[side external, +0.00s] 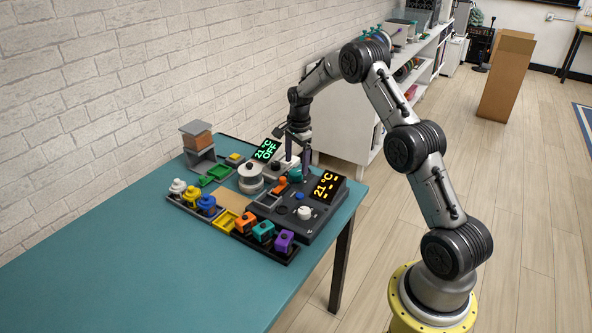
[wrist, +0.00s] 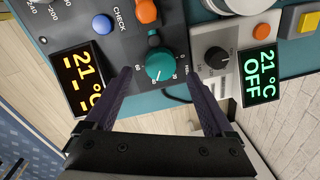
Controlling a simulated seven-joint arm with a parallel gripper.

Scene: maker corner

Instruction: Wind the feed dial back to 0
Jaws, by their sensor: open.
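A teal dial (wrist: 160,63) with a printed number scale sits on the dark control panel in the wrist view. It also shows in the side view (side external: 295,174). My gripper (wrist: 157,72) is open, with one dark finger on each side of the teal dial and a gap to each side. In the side view my gripper (side external: 298,163) points down over the panel's back edge. Whether the fingers touch the panel is unclear.
Near the dial are an orange knob (wrist: 146,11), a blue button (wrist: 102,23), an amber display (wrist: 79,83) and a light unit with a dark knob (wrist: 216,57). A green display (side external: 267,149) stands behind. Colored blocks sit in front. The table's (side external: 150,265) front left is clear.

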